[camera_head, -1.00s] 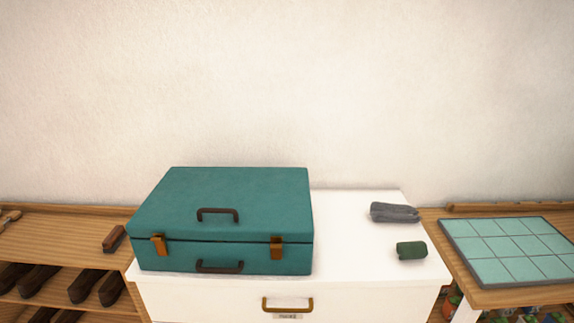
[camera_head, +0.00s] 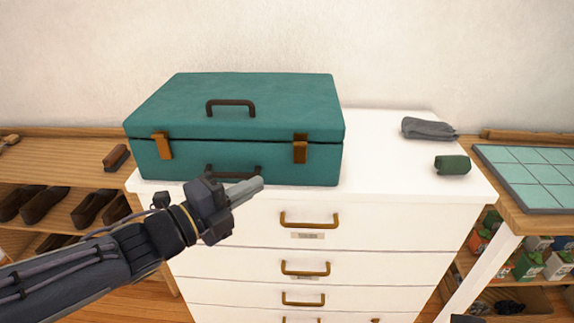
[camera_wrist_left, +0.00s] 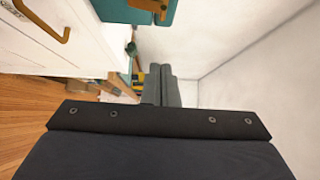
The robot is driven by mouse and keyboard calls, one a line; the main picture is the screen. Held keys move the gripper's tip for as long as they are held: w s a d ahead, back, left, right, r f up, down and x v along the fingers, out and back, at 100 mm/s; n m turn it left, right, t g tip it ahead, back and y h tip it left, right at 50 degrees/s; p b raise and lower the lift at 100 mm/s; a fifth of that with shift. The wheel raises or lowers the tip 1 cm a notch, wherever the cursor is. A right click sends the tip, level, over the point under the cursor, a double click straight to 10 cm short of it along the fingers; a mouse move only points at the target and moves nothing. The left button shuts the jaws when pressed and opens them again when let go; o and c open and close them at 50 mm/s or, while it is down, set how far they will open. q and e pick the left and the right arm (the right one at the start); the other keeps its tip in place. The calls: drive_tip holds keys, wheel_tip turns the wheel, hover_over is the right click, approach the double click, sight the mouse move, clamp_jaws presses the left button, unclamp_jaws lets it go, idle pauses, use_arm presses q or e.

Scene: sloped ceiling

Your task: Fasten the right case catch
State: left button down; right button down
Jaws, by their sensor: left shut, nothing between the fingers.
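A teal case (camera_head: 240,105) with its lid down sits on a white chest of drawers (camera_head: 400,180). Two orange-brown catches hang on its front. The right catch (camera_head: 300,150) lies at the lid seam, and the left catch (camera_head: 162,146) is near the left end. My left gripper (camera_head: 258,184) is shut and empty, in front of the case's lower front edge, below and left of the right catch. The left wrist view shows the shut fingers (camera_wrist_left: 161,85), with a catch (camera_wrist_left: 148,6) and part of the case at the top edge.
A grey cloth (camera_head: 428,129) and a dark green roll (camera_head: 452,165) lie on the chest's right side. Drawer handles (camera_head: 309,219) stick out in front. A shelf with shoes (camera_head: 92,207) stands left, a tiled board (camera_head: 530,175) right.

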use_arm(q)
approach(306, 144)
drive_tip(key=d, duration=0.4)
drive_tip(key=shift+w+f, duration=0.15)
drive_tip(key=shift+w, duration=1.85)
drive_tip(key=shift+p, duration=0.3)
drive_tip(key=shift+r+p, duration=0.25)
drive_tip(key=shift+p, duration=0.1)
drive_tip(key=n+p, duration=0.1)
drive_tip(key=p, duration=0.2)
drive_tip(key=w+g+y+p, duration=0.1)
drive_tip(key=p, duration=0.2)
drive_tip(key=shift+w+r+n+g, duration=0.3)
drive_tip(key=shift+w+r+n, duration=0.05)
drive_tip(key=shift+n, duration=0.05)
